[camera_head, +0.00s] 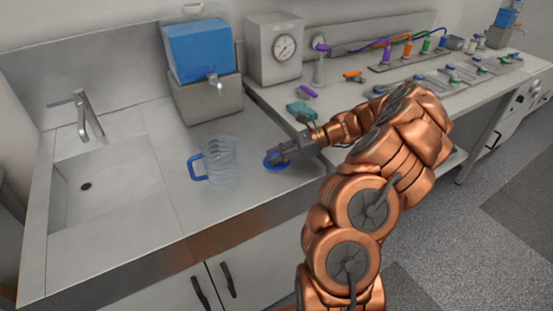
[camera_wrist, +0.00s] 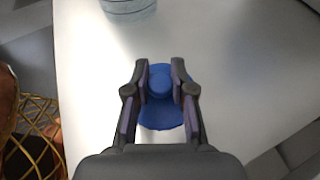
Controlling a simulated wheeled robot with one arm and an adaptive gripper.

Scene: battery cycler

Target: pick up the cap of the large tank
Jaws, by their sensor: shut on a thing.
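The large tank (camera_head: 200,48) is a blue container on a grey block at the back of the counter, with a tap at its front. The cap (camera_head: 274,160) is a round blue disc with a raised knob, on or just above the counter right of the jug. In the wrist view the cap (camera_wrist: 160,113) lies between the fingers. My gripper (camera_head: 276,153) is shut on the cap's knob, with one finger on each side; it also shows in the wrist view (camera_wrist: 160,82). I cannot tell whether the cap touches the counter.
A clear jug with a blue handle (camera_head: 219,162) stands left of my gripper. A sink (camera_head: 100,180) is at the left. A gauge box (camera_head: 274,50) stands at the back, and a teal block (camera_head: 301,110) lies behind my gripper. The counter front is clear.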

